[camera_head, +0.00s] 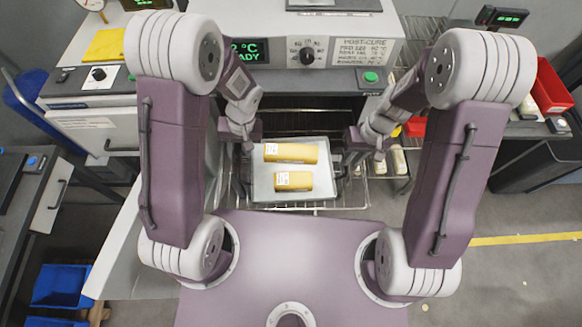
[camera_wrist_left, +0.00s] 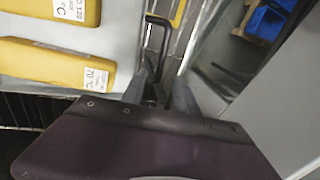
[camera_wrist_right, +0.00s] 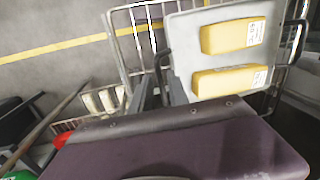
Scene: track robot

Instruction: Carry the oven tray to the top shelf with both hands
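The oven tray (camera_head: 262,188) is a flat light-grey tray with two yellow labelled blocks on it. It lies level over a wire rack in front of the oven, and has a dark handle on each side. My left gripper (camera_head: 243,184) is at the tray's left handle; in the left wrist view this handle (camera_wrist_left: 166,30) runs down between the fingers, which stand apart. My right gripper (camera_head: 346,176) is at the right handle; in the right wrist view that handle (camera_wrist_right: 160,55) lies between fingers that stand apart. Contact with the handles is hard to see.
The oven (camera_head: 350,50) with its display and dial stands behind the tray. A wire rack (camera_head: 352,194) extends beneath the tray. A grey cabinet (camera_head: 90,125) stands at left. A red bin (camera_head: 550,88) is at right, blue bins (camera_head: 60,286) at lower left. Floor is open at right.

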